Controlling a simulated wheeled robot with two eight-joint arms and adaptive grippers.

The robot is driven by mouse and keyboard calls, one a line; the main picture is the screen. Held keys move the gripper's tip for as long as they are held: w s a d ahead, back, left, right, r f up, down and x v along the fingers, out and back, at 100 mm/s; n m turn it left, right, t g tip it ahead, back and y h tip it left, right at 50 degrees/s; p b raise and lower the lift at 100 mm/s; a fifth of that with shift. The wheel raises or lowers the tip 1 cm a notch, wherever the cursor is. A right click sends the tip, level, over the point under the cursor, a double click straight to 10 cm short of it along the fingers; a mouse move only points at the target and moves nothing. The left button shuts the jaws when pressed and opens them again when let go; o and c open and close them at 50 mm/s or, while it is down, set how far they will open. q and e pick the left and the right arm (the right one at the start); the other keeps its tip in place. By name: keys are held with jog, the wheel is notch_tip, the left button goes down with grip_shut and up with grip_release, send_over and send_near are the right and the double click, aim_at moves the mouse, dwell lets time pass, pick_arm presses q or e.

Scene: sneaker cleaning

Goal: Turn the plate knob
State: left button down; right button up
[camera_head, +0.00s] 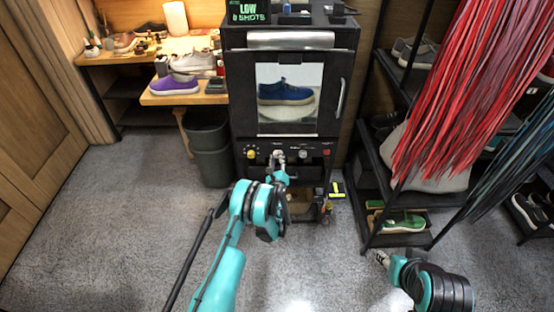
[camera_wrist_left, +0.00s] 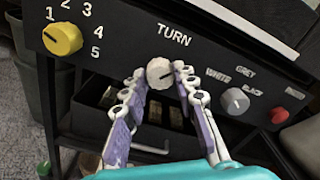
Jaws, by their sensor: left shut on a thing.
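The plate knob (camera_wrist_left: 159,73), a whitish round knob under the word TURN, is on the front panel of a black cabinet machine (camera_head: 240,100). My left gripper (camera_wrist_left: 159,78) is at this knob, with one fingertip on each side of it, shut on it. In the head view the left gripper (camera_head: 277,158) reaches the panel below the window, and its fingers largely hide the knob. A blue sneaker (camera_head: 286,92) sits on a pale round plate (camera_head: 285,112) behind the window. My right gripper (camera_head: 381,257) is low at the right, away from the machine; its jaw state is unclear.
A yellow numbered knob (camera_wrist_left: 62,39) is left of the plate knob. A grey knob (camera_wrist_left: 235,101) and a red button (camera_wrist_left: 279,115) are to its right. A dark bin (camera_head: 208,150) stands left of the machine, a shoe rack (camera_head: 372,190) right. The floor in front is mostly clear.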

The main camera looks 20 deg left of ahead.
pick_arm(q)
jog(key=shift+m, duration=0.4)
jog(key=c, duration=1.2)
grip_release()
notch_tip(320, 180, up, 10)
